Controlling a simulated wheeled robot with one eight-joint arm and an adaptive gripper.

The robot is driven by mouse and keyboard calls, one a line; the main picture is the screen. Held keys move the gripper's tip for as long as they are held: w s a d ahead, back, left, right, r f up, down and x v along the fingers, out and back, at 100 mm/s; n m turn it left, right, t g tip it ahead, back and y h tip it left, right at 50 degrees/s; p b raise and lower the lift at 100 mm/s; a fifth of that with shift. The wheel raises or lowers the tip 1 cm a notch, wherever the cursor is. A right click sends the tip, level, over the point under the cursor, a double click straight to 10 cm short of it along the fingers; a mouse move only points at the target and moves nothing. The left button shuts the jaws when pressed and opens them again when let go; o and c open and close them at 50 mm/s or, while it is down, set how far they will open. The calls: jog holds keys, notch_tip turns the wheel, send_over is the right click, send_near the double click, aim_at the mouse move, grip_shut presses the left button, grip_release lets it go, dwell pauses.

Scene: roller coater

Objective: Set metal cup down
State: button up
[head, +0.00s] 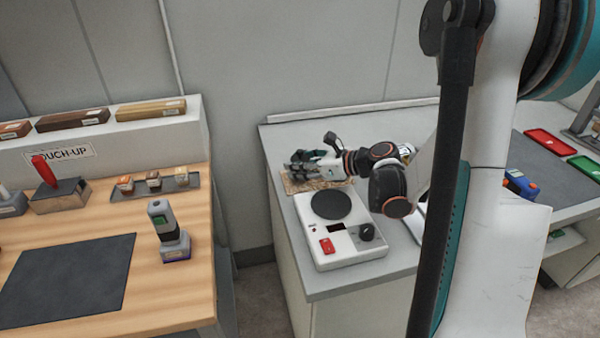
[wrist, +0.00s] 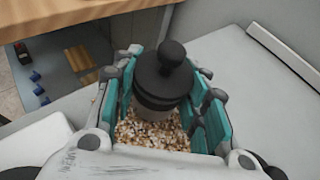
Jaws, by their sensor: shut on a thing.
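My gripper (head: 312,165) is at the back of the grey counter, over a speckled cork-like mat (head: 291,187). In the wrist view, the teal fingers of my gripper (wrist: 165,110) are shut around an upright thing with a black knobbed top (wrist: 163,76) and a short greyish body, which I take to be the metal cup (wrist: 154,114). The speckled mat (wrist: 147,137) lies directly beneath it. I cannot tell whether the cup's base touches the mat. In the head view, my gripper largely hides the cup.
A white device (head: 345,250) with a round black plate (head: 331,205), a red switch and a black knob stands just in front of the mat. A wooden bench (head: 180,295) is to the left. Bare grey counter (head: 287,222) borders the device.

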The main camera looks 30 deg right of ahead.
jog(key=shift+f, duration=0.8)
jog(key=shift+r, duration=0.1)
jog(key=o, duration=0.9)
jog(key=shift+o, duration=0.2)
jog(key=p+v, duration=0.3)
jog(key=v, duration=0.9)
